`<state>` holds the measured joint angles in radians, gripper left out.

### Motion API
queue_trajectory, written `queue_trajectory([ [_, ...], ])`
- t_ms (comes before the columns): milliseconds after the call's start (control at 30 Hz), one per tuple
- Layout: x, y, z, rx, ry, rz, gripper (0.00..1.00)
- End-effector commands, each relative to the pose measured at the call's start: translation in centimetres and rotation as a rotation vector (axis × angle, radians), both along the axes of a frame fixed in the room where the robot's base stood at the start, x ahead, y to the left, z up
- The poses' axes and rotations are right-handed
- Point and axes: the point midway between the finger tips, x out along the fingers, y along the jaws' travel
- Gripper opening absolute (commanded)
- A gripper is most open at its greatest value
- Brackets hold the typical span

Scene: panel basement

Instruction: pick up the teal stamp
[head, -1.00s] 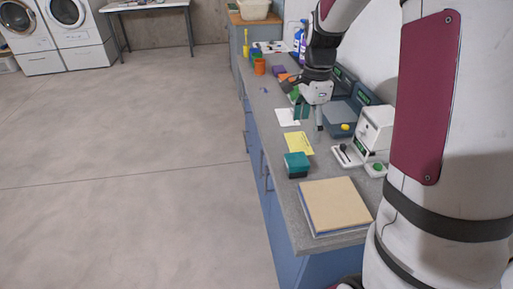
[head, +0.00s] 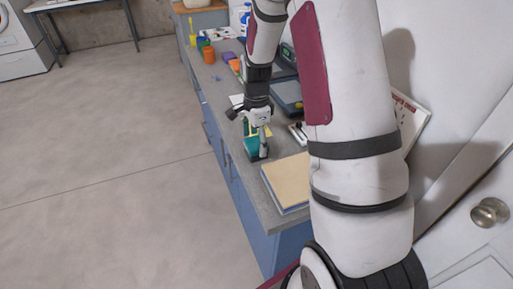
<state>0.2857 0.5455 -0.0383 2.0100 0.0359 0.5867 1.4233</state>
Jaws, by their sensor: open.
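The teal stamp (head: 250,147), a small block with a teal top and a dark base, sits on the grey counter (head: 240,179) near its left edge. My gripper (head: 257,141) points down at the stamp in the head view, its jaws open. Its fingers overlap the stamp in the picture and partly hide it. I cannot tell whether they touch it or how far they reach around it.
A tan-covered book or folder (head: 287,177) lies just right of the stamp. An orange cup (head: 209,55) and small items stand farther back. A door knob (head: 489,212) is at right.

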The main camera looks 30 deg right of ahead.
Motion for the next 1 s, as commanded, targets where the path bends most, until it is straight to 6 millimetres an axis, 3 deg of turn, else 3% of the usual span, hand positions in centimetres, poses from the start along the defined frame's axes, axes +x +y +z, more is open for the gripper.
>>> queue_trajectory([
  [200,0.0,0.0,-2.3,0.000,0.001,0.001,0.78],
  [433,0.0,0.0,-2.4,0.000,0.000,0.001,0.78],
  [467,0.0,0.0,-2.4,0.000,0.000,0.001,0.76],
  [700,0.0,0.0,-2.4,0.000,0.000,0.001,0.23],
  [1000,0.0,0.0,-2.1,0.000,-0.001,0.001,0.22],
])
